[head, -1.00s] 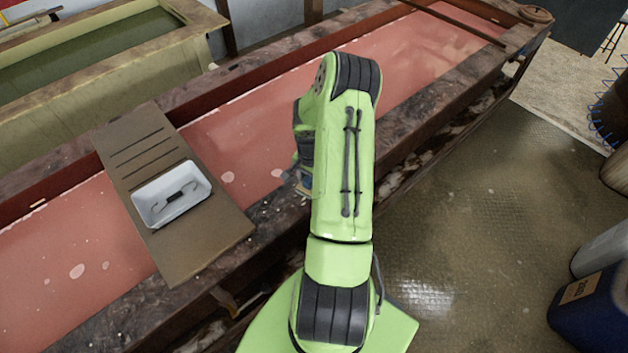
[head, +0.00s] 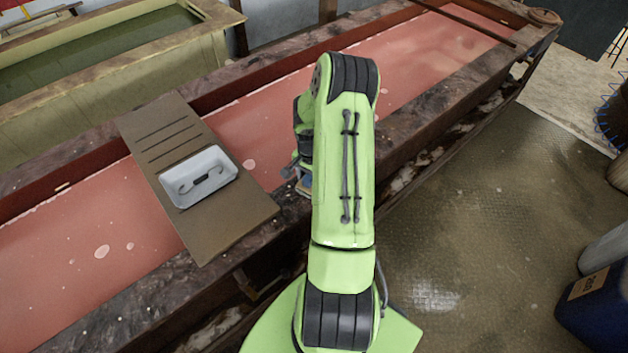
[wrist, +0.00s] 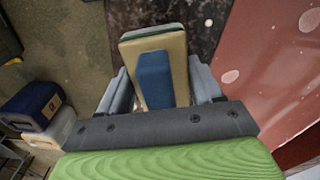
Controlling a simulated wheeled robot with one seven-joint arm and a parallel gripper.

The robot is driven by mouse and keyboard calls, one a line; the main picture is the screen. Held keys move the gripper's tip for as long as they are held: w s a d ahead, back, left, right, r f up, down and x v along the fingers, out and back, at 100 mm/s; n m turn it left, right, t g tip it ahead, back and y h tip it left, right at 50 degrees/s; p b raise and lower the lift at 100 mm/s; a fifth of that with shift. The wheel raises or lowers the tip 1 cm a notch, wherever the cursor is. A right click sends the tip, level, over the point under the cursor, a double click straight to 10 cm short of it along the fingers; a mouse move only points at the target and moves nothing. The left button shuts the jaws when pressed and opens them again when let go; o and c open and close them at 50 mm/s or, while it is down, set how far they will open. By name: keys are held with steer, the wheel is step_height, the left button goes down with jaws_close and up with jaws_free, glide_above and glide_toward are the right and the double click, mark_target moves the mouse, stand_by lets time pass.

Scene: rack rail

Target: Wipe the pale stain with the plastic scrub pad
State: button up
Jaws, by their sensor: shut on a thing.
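My gripper (wrist: 158,100) is shut on the scrub pad, which has a tan body (wrist: 180,45), a blue block (wrist: 154,80) and a grey-green layer at its far edge. In the wrist view the pad is over the dark, worn rail (wrist: 212,50) of the vat. I cannot tell whether it touches the rail. In the head view my arm hides most of the gripper; a bit of it shows (head: 303,186) by the rail. I cannot make out the pale stain for certain; only small pale specks show on the rail.
A vat of pink liquid (head: 60,235) with pale blotches lies behind the rail. A brown board (head: 225,235) bridges it, bearing a white tray (head: 198,178) with a grey handle-like piece. A green vat (head: 110,70) stands behind.

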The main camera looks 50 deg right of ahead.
steer(key=r, duration=0.1)
steer(key=d+r+p, duration=0.1)
steer(key=r, duration=0.1)
steer(key=shift+a+r+p, duration=0.25)
steer(key=shift+r+p, duration=0.7)
steer(key=shift+r, duration=0.25)
steer(key=shift+d+r+p, duration=0.1)
steer(key=shift+r+p, duration=0.35)
steer(key=shift+r, duration=0.3)
steer(key=shift+s+f, duration=0.1)
